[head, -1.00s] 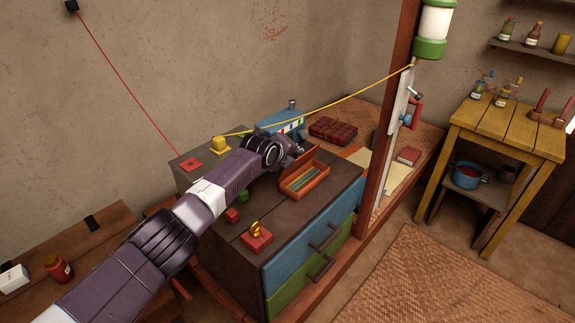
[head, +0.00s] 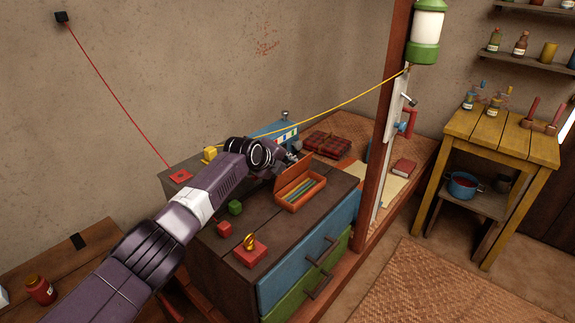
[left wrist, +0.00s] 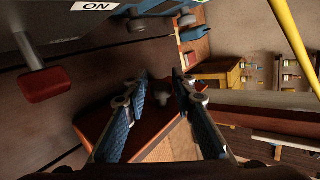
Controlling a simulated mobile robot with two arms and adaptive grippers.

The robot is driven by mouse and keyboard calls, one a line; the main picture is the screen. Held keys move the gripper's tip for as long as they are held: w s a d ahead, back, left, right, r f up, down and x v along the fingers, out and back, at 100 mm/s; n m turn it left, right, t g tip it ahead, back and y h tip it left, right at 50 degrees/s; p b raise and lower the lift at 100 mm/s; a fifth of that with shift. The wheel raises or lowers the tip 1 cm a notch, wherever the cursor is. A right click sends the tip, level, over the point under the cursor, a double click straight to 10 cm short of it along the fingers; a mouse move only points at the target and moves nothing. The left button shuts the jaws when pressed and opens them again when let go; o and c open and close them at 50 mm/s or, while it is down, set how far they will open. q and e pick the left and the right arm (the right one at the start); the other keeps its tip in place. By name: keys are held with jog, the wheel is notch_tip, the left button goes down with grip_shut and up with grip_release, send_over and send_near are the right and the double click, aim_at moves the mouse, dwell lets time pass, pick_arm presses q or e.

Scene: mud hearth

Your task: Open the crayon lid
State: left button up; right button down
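The crayon box (head: 302,203) is an orange-red tray with several coloured crayons (head: 304,189) in it, on the dark top of a chest. Its lid (head: 292,175) stands raised along the back edge, leaning back from the tray. My left gripper (head: 291,157) is just behind the lid in the head view, partly hidden. In the left wrist view its two fingers (left wrist: 161,76) are apart with nothing gripped. A red-brown panel (left wrist: 158,120), seemingly the lid, lies beyond and between them; I cannot tell if they touch it. My right gripper is not in view.
A blue toy (head: 275,133) stands close behind the gripper. Red and green blocks (head: 235,207) and a red block with a yellow ring (head: 250,252) sit on the chest (head: 215,250). A wooden post (head: 385,140) and a yellow cord (head: 340,101) are nearby.

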pick_arm(q)
jog(key=shift+o, duration=1)
jog(key=v, duration=1.2)
jog(key=shift+f, duration=0.1)
